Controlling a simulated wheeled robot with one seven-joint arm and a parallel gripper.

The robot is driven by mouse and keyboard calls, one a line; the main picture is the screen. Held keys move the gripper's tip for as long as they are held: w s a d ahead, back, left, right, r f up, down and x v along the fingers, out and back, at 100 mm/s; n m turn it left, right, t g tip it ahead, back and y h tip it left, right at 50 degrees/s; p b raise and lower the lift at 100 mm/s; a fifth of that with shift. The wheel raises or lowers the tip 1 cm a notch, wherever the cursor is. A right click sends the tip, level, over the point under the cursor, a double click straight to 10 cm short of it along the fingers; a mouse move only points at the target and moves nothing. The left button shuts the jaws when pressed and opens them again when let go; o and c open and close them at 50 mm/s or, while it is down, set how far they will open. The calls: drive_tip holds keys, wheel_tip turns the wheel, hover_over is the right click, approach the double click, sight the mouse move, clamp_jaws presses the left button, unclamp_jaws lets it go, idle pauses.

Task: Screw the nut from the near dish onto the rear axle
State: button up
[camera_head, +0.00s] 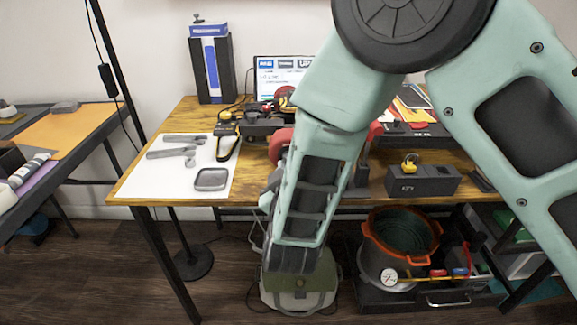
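A small grey dish (212,179) with rounded corners lies at the near right of a white mat (140,188) on the wooden workbench. I cannot make out a nut in it. A red round part (280,144), perhaps a wheel, shows just left of my arm, and another red part (375,130) shows right of it. The axle itself cannot be made out; my arm covers the bench between them. My arm's dark end (292,259) hangs in front of the bench's near edge, right of and below the dish in the picture. Its fingers cannot be told apart.
Two grey wrenches (172,153) lie on the mat behind the dish. A dark block with a yellow padlock (410,163) stands at right. A blue-and-black holder (210,63) and a screen (275,75) stand at the back. Below are a green bag (300,285) and an orange-rimmed pot (378,265).

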drive_tip(key=shift+f+m+b, duration=0.2)
drive_tip(key=shift+m+b, duration=0.5)
drive_tip(key=shift+b, duration=0.05)
drive_tip(key=shift+m+b, duration=0.75)
drive_tip(key=shift+m, duration=0.25)
drive_tip(key=shift+r+m+b, duration=0.2)
drive_tip(key=shift+m+b, duration=0.35)
drive_tip(key=shift+m, duration=0.55)
drive_tip(key=shift+f+m+b, duration=0.2)
drive_tip(key=shift+m+b, duration=0.6)
drive_tip(key=shift+b, duration=0.1)
drive_tip(key=m+b, duration=0.3)
drive_tip(key=shift+r+m+b, duration=0.15)
drive_tip(key=shift+m+b, duration=0.3)
drive_tip(key=shift+m, duration=0.35)
